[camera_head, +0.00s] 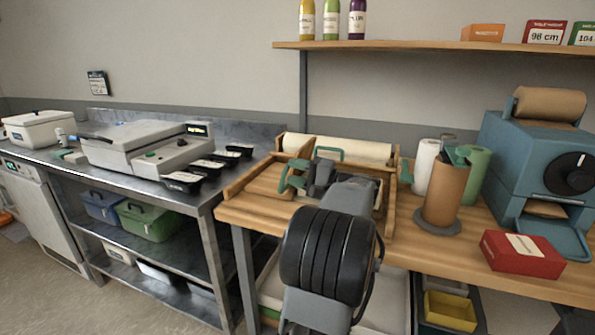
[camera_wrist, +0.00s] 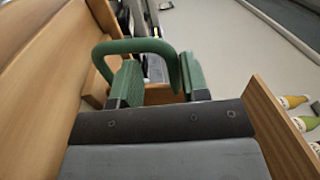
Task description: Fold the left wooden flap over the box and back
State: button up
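The left wooden flap (camera_head: 266,181) slopes outward on the left side of the wooden box (camera_head: 388,215) on the bench. A green arched handle (camera_head: 291,177) stands on the flap's side; I take the green arch in the wrist view (camera_wrist: 140,46) to be the same one. My gripper (camera_head: 306,180) is at this handle. In the wrist view my gripper (camera_wrist: 160,80) has its green-padded fingers apart. One leg of the arch comes down close to the right finger; the other lies outside the left finger. Contact is unclear. My arm hides much of the box's inside.
Two more green handles, one at the back (camera_head: 329,152) and one at the right (camera_head: 405,171), stand around the box. A paper roll (camera_head: 350,148) lies behind it. A brown cylinder (camera_head: 445,195), a red box (camera_head: 522,253) and a blue machine (camera_head: 540,165) stand right.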

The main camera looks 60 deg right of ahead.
jog(key=shift+o, duration=0.3)
jog(key=shift+s+d+r, duration=0.1)
jog(key=shift+s, duration=0.05)
jog(key=p+v, duration=0.1)
jog(key=v, duration=1.2)
jog(key=shift+s, duration=0.35)
jog(key=shift+d, duration=0.1)
